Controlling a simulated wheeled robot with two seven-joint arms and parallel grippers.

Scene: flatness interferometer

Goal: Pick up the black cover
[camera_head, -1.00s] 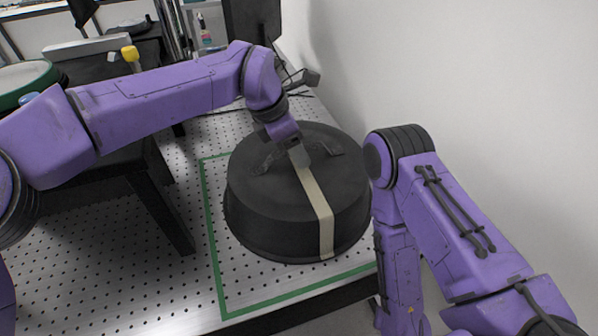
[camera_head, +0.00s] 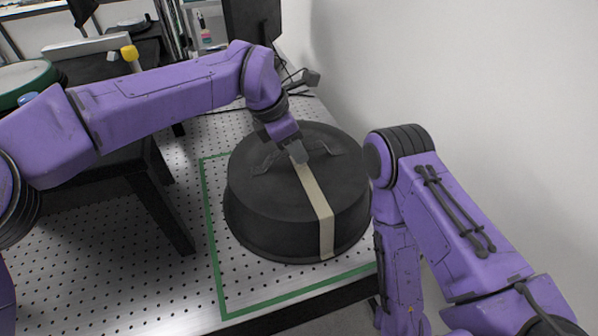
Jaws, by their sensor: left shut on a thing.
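The black cover (camera_head: 275,215) is a large round lid with a cream strip down its front. It sits on the perforated table (camera_head: 110,270), inside a green taped outline. Its dark handle (camera_head: 325,148) spans the top, partly hidden by my left gripper. My left gripper (camera_head: 300,157) points down at the middle of the cover's top and is shut on the handle. Its fingertips are small and partly hidden here. My right arm hangs at the right, beside the cover, and its gripper is out of view.
Green tape (camera_head: 213,255) marks the area around the cover. A black stand (camera_head: 160,205) is to the left, with a green-rimmed round object (camera_head: 30,80) at far left. A white wall (camera_head: 450,90) bounds the right side. Bare table lies at front left.

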